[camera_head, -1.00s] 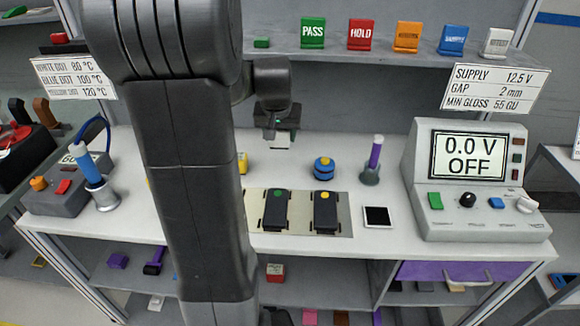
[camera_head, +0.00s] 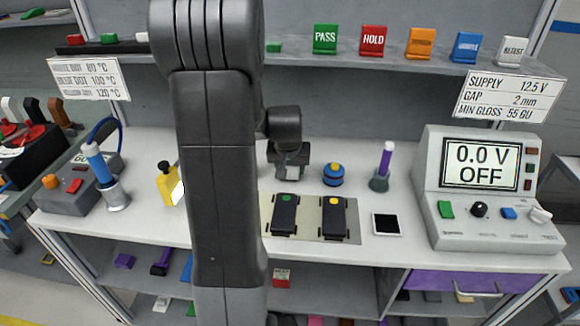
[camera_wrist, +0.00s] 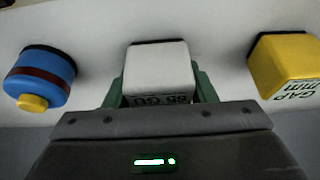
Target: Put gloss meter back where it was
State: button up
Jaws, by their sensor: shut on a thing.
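My gripper (camera_head: 288,174) is low over the white bench top, behind the two dark cars. In the wrist view its green fingers (camera_wrist: 158,90) are shut on the gloss meter (camera_wrist: 157,67), a small white block with "55 GU" printed on it. In the head view the gloss meter (camera_head: 291,172) is a small pale shape under the gripper. It stands close to the bench surface; I cannot tell whether it touches.
A blue can with a yellow knob (camera_wrist: 40,78) and a yellow "GAP mm" block (camera_wrist: 284,65) flank the gripper. The supply (camera_head: 495,190) is at right. My arm hides part of the bench.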

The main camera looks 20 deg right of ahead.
jog(key=shift+f, duration=0.2)
jog(key=o, duration=1.2)
jog(key=shift+c, duration=0.2)
jog(key=shift+r, duration=0.1)
jog(key=shift+r, duration=0.35)
jog(key=v, duration=1.1)
jog(key=shift+r, duration=0.25)
jog(key=shift+s, duration=0.1)
jog(key=x, duration=1.1)
jog(key=shift+w+f, duration=0.2)
jog(key=shift+f, duration=0.1)
jog(key=shift+r, duration=0.65)
